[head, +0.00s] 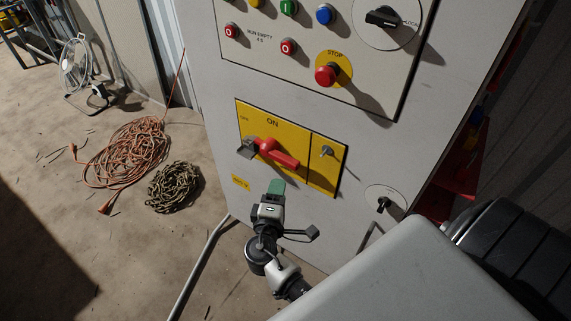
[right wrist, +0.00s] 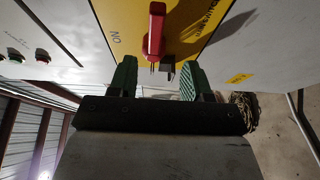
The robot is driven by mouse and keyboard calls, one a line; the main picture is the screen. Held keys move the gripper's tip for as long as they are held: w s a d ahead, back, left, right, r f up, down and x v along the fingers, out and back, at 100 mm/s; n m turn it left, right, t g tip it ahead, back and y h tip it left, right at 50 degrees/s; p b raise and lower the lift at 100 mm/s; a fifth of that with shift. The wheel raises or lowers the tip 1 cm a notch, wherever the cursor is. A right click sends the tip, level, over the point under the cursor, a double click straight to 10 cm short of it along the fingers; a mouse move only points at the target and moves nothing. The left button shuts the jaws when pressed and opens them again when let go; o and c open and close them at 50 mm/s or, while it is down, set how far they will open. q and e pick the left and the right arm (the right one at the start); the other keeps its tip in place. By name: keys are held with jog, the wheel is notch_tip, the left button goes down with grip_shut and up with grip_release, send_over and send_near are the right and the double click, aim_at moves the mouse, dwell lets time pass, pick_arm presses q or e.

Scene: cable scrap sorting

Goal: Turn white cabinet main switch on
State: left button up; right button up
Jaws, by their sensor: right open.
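The main switch is a red handle (head: 279,153) on a yellow plate (head: 290,136) of the white cabinet (head: 215,125). The handle lies roughly crosswise on the plate, below the word ON, with a grey bracket (head: 246,148) at its left end. In the right wrist view the red handle (right wrist: 156,30) shows ahead, between the lines of the two fingers. My right gripper (head: 276,187) is just below the handle in the head view, apart from it. Its green fingers (right wrist: 156,64) are open and empty. My left gripper is out of view.
A red stop button (head: 326,74) and a row of buttons sit above the plate. A black knob (head: 384,203) is to its lower right. An orange cable coil (head: 127,152), a chain pile (head: 174,187) and a fan (head: 75,66) stand on the floor at left.

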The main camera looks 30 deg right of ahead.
aim_at(286, 165)
jog(key=x, duration=0.3)
jog(key=p+x, duration=0.1)
jog(key=x, duration=0.6)
jog(key=shift+w+d+r, duration=0.15)
jog(key=shift+d+r, duration=0.2)
jog(key=shift+c, duration=0.3)
grip_shut()
